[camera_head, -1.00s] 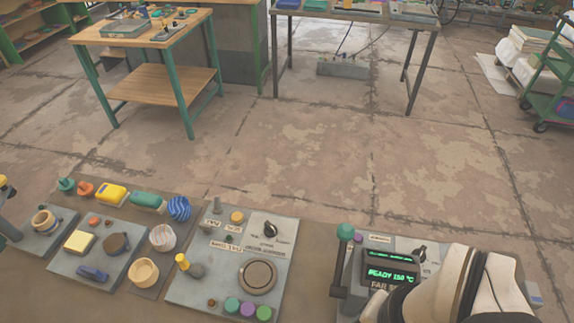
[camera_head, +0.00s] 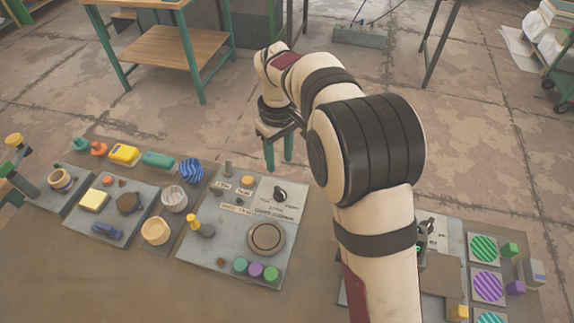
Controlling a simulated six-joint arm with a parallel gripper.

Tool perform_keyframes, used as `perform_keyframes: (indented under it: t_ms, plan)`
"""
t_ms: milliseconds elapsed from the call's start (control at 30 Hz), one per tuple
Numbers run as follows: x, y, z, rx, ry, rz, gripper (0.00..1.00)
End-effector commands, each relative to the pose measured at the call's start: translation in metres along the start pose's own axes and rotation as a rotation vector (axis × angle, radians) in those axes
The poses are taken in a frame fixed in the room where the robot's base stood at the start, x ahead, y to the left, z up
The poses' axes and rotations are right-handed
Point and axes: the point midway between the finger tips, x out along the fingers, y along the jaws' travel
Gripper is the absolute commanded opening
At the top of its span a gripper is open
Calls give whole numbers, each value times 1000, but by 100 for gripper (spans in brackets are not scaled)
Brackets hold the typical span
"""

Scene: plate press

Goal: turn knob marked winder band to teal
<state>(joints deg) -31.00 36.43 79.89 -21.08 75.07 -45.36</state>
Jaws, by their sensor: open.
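A small black knob (camera_head: 280,193) sits at the upper right of the middle grey panel (camera_head: 190,262), on a pale label plate with printing too small to read. A second dark knob (camera_head: 427,226) shows on the right-hand panel, partly behind my arm. I cannot tell which knob is marked winder band, and no teal setting mark is readable. My gripper (camera_head: 279,156) points down with its two teal fingers apart and nothing between them. In the picture it is just above the black knob of the middle panel; its height over the panel is hard to judge.
Loose parts and smaller panels stand at left. Striped discs (camera_head: 484,248) lie at right. My arm hides much of the right-hand panel.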

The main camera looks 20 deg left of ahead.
Motion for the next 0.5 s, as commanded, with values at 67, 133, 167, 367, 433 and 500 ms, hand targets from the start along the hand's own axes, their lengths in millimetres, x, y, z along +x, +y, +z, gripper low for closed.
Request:
perform_keyframes:
  t_ms: [67,133,167,367,433,500]
  plan:
    - [25,0,2,1,-5,-3,46]
    - [47,0,2,3,-5,-3,46]
    - [56,0,2,3,-5,-3,46]
    - [104,0,2,6,-2,-2,46]
    - [113,0,1,5,-2,-2,46]
    - [119,0,1,5,-1,-1,46]
